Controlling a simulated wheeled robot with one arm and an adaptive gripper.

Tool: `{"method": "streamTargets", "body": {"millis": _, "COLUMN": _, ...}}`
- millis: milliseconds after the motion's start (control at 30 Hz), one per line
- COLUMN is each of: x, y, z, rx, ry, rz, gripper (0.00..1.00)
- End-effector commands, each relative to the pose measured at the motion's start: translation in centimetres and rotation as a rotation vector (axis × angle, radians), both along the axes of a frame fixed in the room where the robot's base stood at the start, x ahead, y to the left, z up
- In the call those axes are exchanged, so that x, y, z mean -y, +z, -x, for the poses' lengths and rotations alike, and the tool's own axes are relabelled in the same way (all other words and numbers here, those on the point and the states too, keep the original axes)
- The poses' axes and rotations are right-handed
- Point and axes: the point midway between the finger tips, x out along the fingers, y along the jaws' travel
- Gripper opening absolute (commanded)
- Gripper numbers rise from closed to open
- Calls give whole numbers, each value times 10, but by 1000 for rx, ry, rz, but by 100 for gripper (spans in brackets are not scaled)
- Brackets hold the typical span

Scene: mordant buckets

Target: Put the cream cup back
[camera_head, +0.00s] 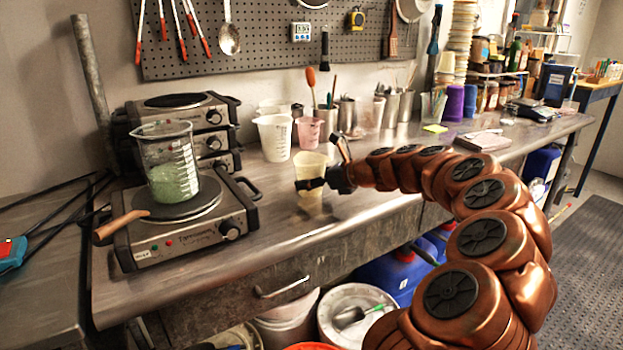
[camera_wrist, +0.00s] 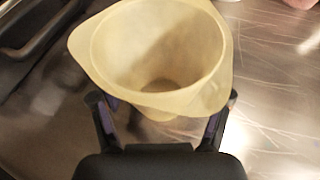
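The cream cup (camera_head: 312,166) is a pale plastic beaker with a pouring lip, upright near the bench's front edge. In the head view I cannot tell whether its base touches the bench. My gripper (camera_head: 310,184) reaches it from the right, with a dark finger across its front. In the wrist view the cup (camera_wrist: 155,50) looks empty, and my gripper's fingers (camera_wrist: 164,97) flank it on both sides. Its rim hides where the fingers meet its wall, so firm contact is unclear.
A hot plate (camera_head: 185,225) with a glass beaker of green contents (camera_head: 170,170) stands left. A white jug (camera_head: 274,138), a pink cup (camera_head: 309,131) and metal tool pots stand behind. Bare bench (camera_head: 255,215) lies between hot plate and cup. Buckets sit below.

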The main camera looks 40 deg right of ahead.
Motion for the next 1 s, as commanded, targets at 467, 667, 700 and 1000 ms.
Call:
{"method": "streamTargets", "body": {"millis": 467, "x": 0, "y": 1, "z": 0, "rx": 0, "ry": -1, "rz": 0, "gripper": 94}}
{"method": "streamTargets", "body": {"millis": 667, "x": 6, "y": 10, "z": 13, "rx": 1, "ry": -3, "rz": -1, "gripper": 94}}
{"method": "streamTargets", "body": {"millis": 700, "x": 7, "y": 12, "z": 19, "rx": 1, "ry": -3, "rz": -1, "gripper": 94}}
{"method": "streamTargets", "body": {"millis": 1000, "x": 24, "y": 33, "z": 66, "rx": 2, "ry": -6, "rz": 2, "gripper": 94}}
